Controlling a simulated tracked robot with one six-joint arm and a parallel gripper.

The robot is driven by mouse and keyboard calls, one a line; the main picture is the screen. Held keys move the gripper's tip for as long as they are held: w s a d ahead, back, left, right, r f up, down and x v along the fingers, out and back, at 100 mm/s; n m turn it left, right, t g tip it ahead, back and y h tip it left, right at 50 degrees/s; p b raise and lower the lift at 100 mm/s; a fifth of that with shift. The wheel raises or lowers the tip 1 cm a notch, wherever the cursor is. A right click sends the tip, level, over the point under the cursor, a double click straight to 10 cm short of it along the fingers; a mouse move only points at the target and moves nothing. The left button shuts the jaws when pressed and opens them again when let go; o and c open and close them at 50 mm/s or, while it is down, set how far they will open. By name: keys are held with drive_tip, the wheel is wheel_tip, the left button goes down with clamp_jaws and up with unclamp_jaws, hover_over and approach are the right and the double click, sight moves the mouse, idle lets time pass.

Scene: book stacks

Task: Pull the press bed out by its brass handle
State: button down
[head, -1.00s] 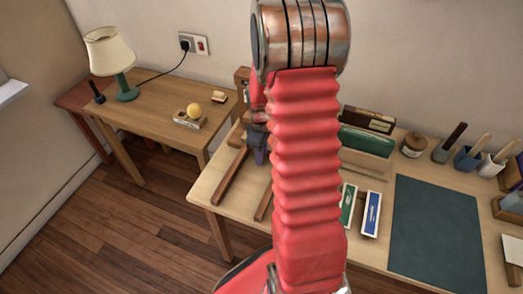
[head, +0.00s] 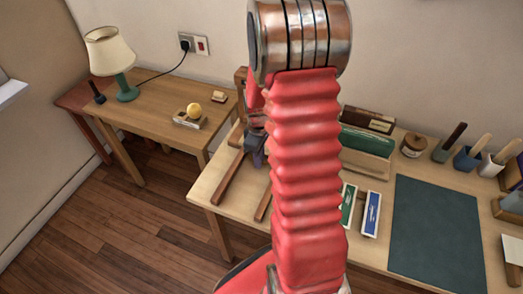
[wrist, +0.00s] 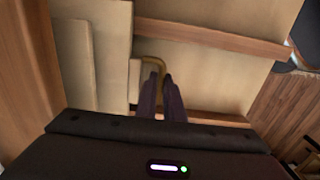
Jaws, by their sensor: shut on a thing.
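The brass handle (wrist: 152,62) is a loop at the middle of the wrist view. My gripper (wrist: 160,77) has its two dark fingers shut on it. The handle sits by a small pale wood block (wrist: 134,80) on the edge of the pale press bed (wrist: 75,62), at the left. In the head view my gripper (head: 258,157) is low over the table's left end, partly behind my red arm. The bed and handle are mostly hidden there.
Two brown rails (head: 229,178) run towards the table's front edge. They also show in the wrist view (wrist: 210,36). A green box and a blue box (head: 371,214) lie right of my arm. A dark mat (head: 436,232) lies further right. A side table (head: 150,92) with a lamp stands left.

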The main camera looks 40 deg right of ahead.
drive_tip(key=shift+s+a, duration=0.45)
drive_tip(key=shift+a, duration=0.35)
drive_tip(key=shift+s+a, duration=0.45)
drive_tip(key=shift+a, duration=0.45)
drive_tip(key=shift+s+a, duration=0.5)
drive_tip(key=shift+a, duration=0.3)
drive_tip(key=shift+s+a, duration=0.45)
drive_tip(key=shift+a, duration=0.3)
drive_tip(key=shift+s+a, duration=0.5)
drive_tip(key=shift+a, duration=0.3)
drive_tip(key=shift+s+a, duration=0.45)
drive_tip(key=shift+a, duration=0.35)
drive_tip(key=shift+s+a, duration=0.5)
drive_tip(key=shift+a, duration=0.35)
drive_tip(key=shift+s+a, duration=0.45)
drive_tip(key=shift+a, duration=0.35)
drive_tip(key=shift+s+a, duration=0.5)
drive_tip(key=shift+a, duration=0.3)
drive_tip(key=shift+s+a, duration=0.45)
drive_tip(key=shift+a, duration=0.4)
drive_tip(key=shift+s+a, duration=0.5)
drive_tip(key=shift+a, duration=0.3)
drive_tip(key=c, duration=2)
unclamp_jaws()
drive_tip(key=shift+c, duration=0.2)
